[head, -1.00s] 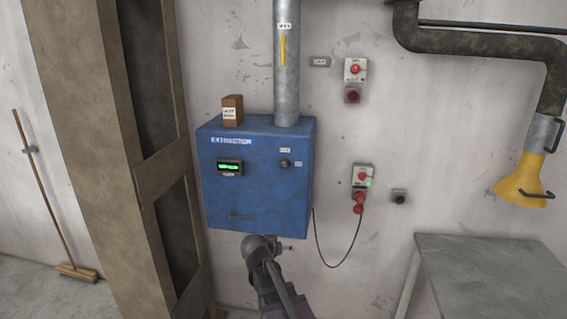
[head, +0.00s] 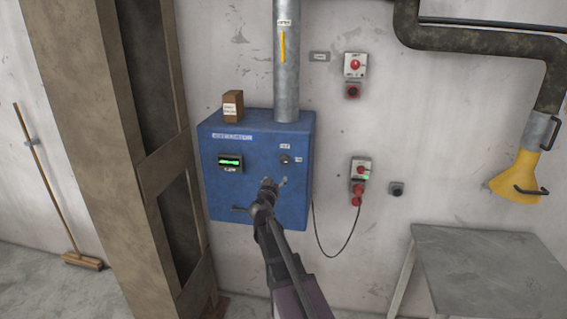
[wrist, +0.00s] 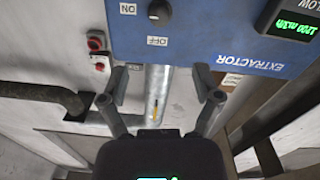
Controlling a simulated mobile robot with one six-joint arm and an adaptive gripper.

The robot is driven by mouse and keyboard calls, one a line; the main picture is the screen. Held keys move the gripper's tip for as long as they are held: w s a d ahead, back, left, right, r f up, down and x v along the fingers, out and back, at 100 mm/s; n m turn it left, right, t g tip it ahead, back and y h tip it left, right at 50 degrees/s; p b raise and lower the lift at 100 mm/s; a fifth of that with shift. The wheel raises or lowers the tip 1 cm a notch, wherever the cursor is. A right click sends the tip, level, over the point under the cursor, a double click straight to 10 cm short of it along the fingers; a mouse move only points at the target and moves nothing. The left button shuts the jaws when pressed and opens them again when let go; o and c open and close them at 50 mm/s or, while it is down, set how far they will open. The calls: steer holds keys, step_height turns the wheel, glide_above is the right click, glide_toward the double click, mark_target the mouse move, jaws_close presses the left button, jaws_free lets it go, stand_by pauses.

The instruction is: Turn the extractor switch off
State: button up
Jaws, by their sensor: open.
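The extractor is a blue wall box (head: 217,190) with a lit green display (head: 230,162). Its switch is a small dark round knob (head: 285,159) on the right of the front face, with one label above it and one to its right. In the wrist view, which is upside down, the knob (wrist: 159,13) is at the top edge, with the OFF label (wrist: 157,41) and the ON label (wrist: 128,9) beside it. Which label the knob points at is too small to tell. My gripper (head: 274,184) is open and empty, below the knob and apart from it.
A grey duct (head: 287,70) rises from the box, and a small brown box (head: 233,106) sits on top. Red-button control boxes (head: 361,168) are on the wall to the right, one with a hanging cable. A grey table (head: 490,260) stands at lower right.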

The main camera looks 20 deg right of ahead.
mark_target(284, 162)
steer(key=x, duration=1.3)
steer(key=shift+w+d, duration=0.25)
steer(key=shift+w, duration=0.1)
jaws_close()
